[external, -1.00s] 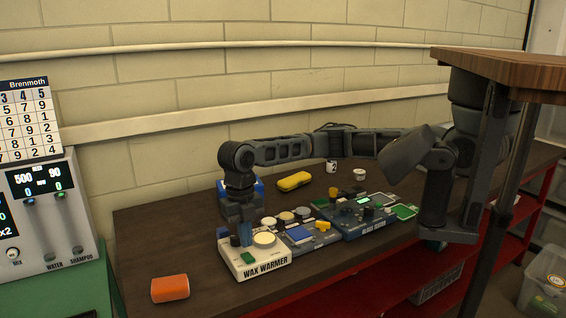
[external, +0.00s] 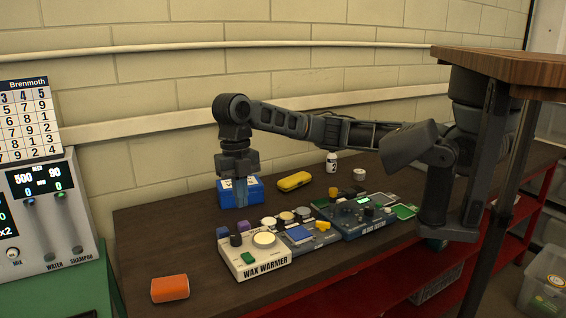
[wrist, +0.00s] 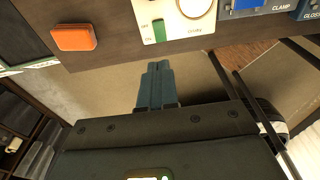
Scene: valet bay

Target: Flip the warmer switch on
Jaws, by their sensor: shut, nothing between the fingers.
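The wax warmer (external: 240,262) is a cream box with a round dial, a dark knob and a green switch (external: 248,258) on its top, near the front left of the dark bench. In the wrist view the green switch (wrist: 160,31) sits beside the OFF and ON labels on the warmer (wrist: 178,33); I cannot tell which way it is tipped. My gripper (external: 242,203) is shut and empty, raised above and behind the warmer, apart from it. Its closed fingertips also show in the wrist view (wrist: 158,66), below the warmer's edge.
A blue box (external: 226,197) stands behind my fingers. An orange block (external: 170,288) lies left of the warmer. Blue control units (external: 352,220) stand to its right, with a yellow case (external: 294,181) behind. The bench left of the warmer is mostly clear.

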